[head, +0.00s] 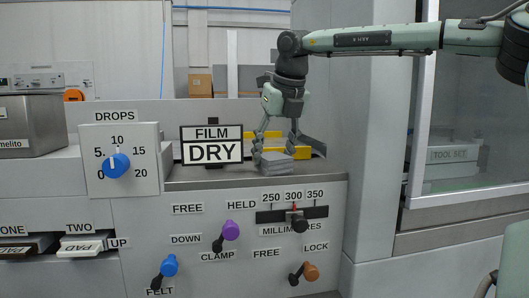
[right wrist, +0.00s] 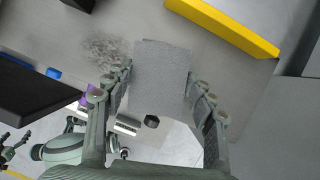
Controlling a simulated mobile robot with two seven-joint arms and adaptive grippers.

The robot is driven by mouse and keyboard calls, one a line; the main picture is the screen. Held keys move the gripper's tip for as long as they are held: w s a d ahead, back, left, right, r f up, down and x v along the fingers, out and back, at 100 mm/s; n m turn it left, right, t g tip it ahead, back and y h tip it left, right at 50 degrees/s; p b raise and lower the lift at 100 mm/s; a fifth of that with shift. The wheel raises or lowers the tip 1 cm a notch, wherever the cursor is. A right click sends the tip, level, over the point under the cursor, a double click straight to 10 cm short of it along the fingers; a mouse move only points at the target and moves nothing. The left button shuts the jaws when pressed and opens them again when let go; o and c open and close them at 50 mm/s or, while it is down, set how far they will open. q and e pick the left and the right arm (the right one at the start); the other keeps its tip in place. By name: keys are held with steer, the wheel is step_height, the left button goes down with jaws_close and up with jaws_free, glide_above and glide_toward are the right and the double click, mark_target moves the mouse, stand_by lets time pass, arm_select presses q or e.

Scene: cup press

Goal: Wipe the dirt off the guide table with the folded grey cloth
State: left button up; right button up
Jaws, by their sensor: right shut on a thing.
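The folded grey cloth (head: 277,165) lies at the front edge of the guide table (head: 205,178), just right of the DRY sign. My right gripper (head: 277,148) points down and is shut on the cloth. In the right wrist view the cloth (right wrist: 160,78) sits between the two fingers. A speckled grey patch of dirt (right wrist: 105,48) shows on the table just left of the cloth in that view; I cannot make it out in the head view. A small dark claw at the lower left of the right wrist view seems to be my left gripper (right wrist: 14,146); its opening is unclear.
A yellow bar (head: 297,153) stands behind the cloth and runs along the table in the right wrist view. The FILM DRY sign (head: 212,145) stands on the left. Below are the purple clamp lever (head: 230,230) and the millimetre slider (head: 299,224). A grey pillar rises on the right.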

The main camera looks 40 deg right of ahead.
steer(key=shift+s+d, duration=0.1)
steer(key=shift+d, duration=0.05)
steer(key=shift+w+a+p, duration=0.2)
steer(key=shift+w+a, duration=0.25)
steer(key=shift+a, duration=0.2)
steer(key=shift+w+a+p, duration=0.2)
steer(key=shift+w+a, duration=0.2)
steer(key=shift+a, duration=0.25)
steer(key=shift+w+a, duration=0.7)
steer(key=shift+a, duration=0.45)
steer(key=shift+w+a, duration=0.7)
steer(key=shift+a, duration=0.45)
steer(key=shift+w+a, duration=0.7)
steer(key=shift+a, duration=0.45)
steer(key=shift+r+p, duration=2.45)
steer(key=shift+r, duration=0.55)
step_height(320, 180, up, 3)
steer(key=shift+p, duration=1.1)
